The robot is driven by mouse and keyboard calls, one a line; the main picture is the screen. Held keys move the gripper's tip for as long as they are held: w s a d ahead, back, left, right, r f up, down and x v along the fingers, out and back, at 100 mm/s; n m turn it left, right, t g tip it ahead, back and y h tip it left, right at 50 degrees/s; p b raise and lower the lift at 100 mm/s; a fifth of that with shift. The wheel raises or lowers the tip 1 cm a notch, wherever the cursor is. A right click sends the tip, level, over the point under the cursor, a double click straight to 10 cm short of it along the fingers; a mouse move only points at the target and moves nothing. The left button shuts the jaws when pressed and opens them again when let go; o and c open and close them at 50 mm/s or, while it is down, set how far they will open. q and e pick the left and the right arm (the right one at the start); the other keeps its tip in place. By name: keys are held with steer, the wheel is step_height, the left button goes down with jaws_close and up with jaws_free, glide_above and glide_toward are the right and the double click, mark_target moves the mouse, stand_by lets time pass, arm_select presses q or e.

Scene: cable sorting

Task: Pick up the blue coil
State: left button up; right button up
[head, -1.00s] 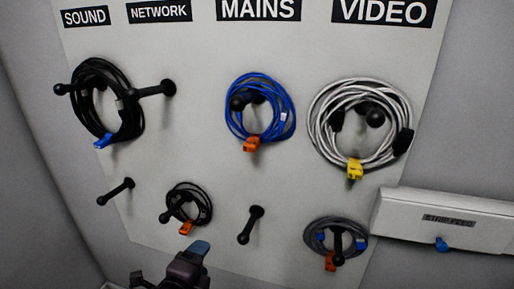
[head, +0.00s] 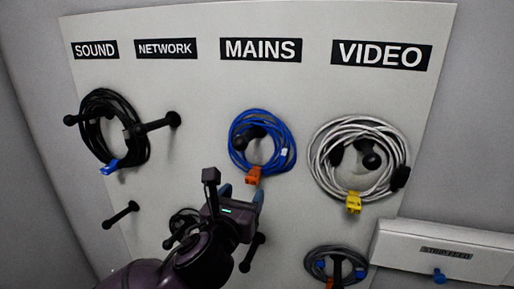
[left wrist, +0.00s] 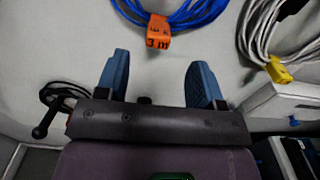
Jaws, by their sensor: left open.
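The blue coil (head: 235,137) hangs on a black peg under the MAINS label in the head view, with an orange tag (head: 254,175) at its bottom. In the left wrist view the lower part of the blue coil (left wrist: 190,17) and its orange tag (left wrist: 158,32), marked 3 m, show at the top. My left gripper (head: 241,193) is just below the coil in the head view. In the left wrist view its two blue fingers (left wrist: 158,72) are apart with nothing between them, below the tag. My right gripper is not in view.
A black coil (head: 87,127) hangs at the left and a white coil (head: 317,160) with a yellow tag at the right. A small black coil (head: 178,219) is partly hidden behind my left arm.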

mark_target(251, 179)
arm_select(q)
steer(key=shift+f+p+x, duration=0.15)
steer(key=shift+x, duration=1.55)
steer(key=shift+f+p+x, duration=0.15)
steer(key=shift+x, duration=1.6)
steer(key=shift+a, duration=0.1)
steer(key=c, duration=1)
steer(key=shift+c, duration=0.2)
steer(key=shift+s+a+r, duration=0.1)
steer(key=shift+s+r, duration=0.25)
steer(key=shift+r, duration=0.1)
steer(key=s+a+r, duration=0.4)
steer(key=s+r, duration=0.3)
steer(key=s, duration=0.5)
steer(key=shift+s, duration=0.35)
